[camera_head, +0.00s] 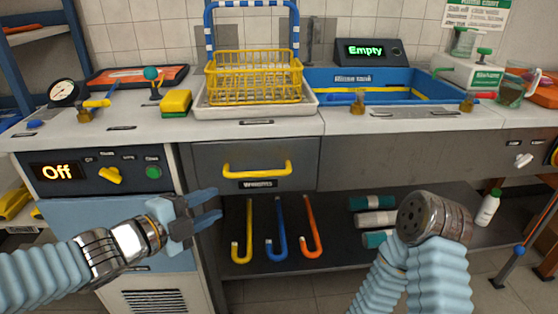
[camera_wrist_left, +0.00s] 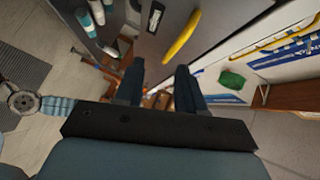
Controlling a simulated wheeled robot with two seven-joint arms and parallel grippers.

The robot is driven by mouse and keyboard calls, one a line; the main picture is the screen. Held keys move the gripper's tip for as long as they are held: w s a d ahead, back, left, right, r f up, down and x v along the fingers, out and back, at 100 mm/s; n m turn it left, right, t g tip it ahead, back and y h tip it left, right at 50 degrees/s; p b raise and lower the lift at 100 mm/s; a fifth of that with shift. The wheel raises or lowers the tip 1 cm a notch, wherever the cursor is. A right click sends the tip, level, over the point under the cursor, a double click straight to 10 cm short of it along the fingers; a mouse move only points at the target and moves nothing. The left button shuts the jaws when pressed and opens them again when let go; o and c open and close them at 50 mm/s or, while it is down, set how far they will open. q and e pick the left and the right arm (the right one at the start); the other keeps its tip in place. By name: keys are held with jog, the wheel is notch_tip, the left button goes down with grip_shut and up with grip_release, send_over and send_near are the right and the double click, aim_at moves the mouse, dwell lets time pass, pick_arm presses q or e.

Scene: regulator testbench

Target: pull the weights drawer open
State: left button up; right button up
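The grey weights drawer (camera_head: 210,158) sits under the counter, its front flush with the frame around it. It has a yellow bar handle (camera_head: 257,170) and a label (camera_head: 257,184) below. My left gripper (camera_head: 213,207) is open and empty, below and left of the handle, apart from it. In the left wrist view the yellow handle (camera_wrist_left: 181,37) is above and right of my open fingers (camera_wrist_left: 159,88). My right arm (camera_head: 430,218) shows at the lower right; its gripper fingers cannot be made out.
A control panel (camera_head: 95,172) reading "Off" is left of the drawer. Yellow, blue and orange hooked bars (camera_head: 277,230) and rolls (camera_head: 372,202) lie on the shelf below. A yellow basket (camera_head: 254,78) in a white tray (camera_head: 210,112) stands on the counter above.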

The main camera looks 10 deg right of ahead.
aim_at(256, 175)
pick_arm(q)
jog(key=shift+m+h, duration=0.4)
jog(key=shift+m, duration=0.5)
jog(key=x, duration=0.4)
jog(key=r+b+x, duration=0.1)
jog(key=x, duration=0.4)
jog(key=r+b+x, duration=0.1)
jog(key=x, duration=0.3)
jog(key=shift+d+r, duration=0.2)
jog(key=shift+d, duration=0.4)
pick_arm(e)
jog(key=shift+w+d+f, duration=0.25)
jog(key=shift+d+f, duration=0.1)
jog(key=shift+f, duration=0.2)
jog(key=shift+w+d+f, duration=0.2)
jog(key=shift+d+f, duration=0.15)
jog(key=shift+f, duration=0.15)
pick_arm(q)
grip_shut()
